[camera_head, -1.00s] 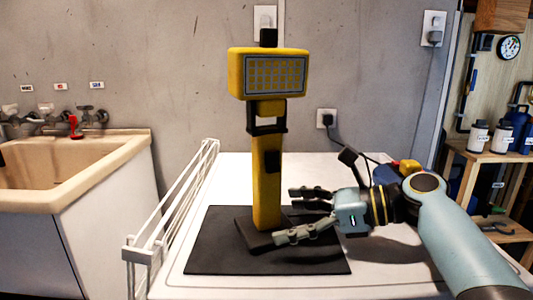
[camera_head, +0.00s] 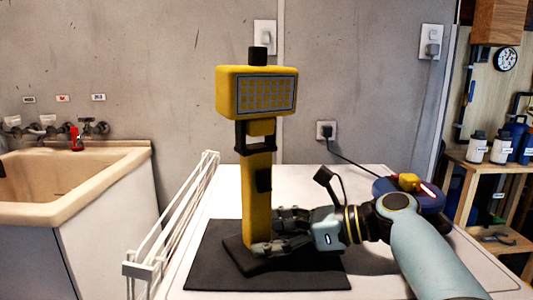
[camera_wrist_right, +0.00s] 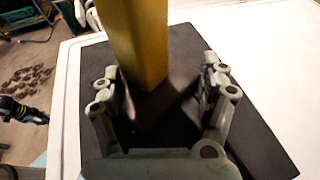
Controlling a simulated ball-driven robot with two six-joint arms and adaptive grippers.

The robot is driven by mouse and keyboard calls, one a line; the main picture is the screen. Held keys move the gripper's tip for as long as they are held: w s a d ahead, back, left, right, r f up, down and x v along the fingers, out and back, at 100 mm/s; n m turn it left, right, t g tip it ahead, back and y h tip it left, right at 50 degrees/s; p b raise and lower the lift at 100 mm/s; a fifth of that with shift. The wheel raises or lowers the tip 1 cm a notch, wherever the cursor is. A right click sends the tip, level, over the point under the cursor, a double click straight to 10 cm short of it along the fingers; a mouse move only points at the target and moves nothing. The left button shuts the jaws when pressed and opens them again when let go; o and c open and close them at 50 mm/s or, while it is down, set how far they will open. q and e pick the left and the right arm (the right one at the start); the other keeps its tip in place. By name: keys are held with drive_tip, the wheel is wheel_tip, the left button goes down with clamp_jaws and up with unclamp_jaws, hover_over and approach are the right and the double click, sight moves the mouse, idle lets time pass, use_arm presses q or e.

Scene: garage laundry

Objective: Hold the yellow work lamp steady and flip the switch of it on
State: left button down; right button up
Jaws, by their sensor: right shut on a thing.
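The yellow work lamp (camera_head: 257,205) stands upright on a black mat (camera_head: 320,277), with its grid-faced head at the top and a dark foot at the bottom. A small black block, which looks like the switch (camera_head: 264,181), sits on the right side of the post. My right gripper (camera_head: 262,232) is shut on the lamp low on the post, just above the foot. In the right wrist view its fingers (camera_wrist_right: 160,90) flank the yellow post (camera_wrist_right: 135,40). The lamp's lit state is unclear; its panel looks dull. My left gripper is not in view.
A white rack (camera_head: 180,215) stands along the left edge of the white worktop (camera_head: 235,200), beside a beige sink (camera_head: 75,180). A blue and yellow item (camera_head: 410,190) lies behind my right arm. A cord runs to a wall socket (camera_head: 326,130).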

clamp_jaws()
drive_tip(key=shift+o, duration=1.8)
unclamp_jaws()
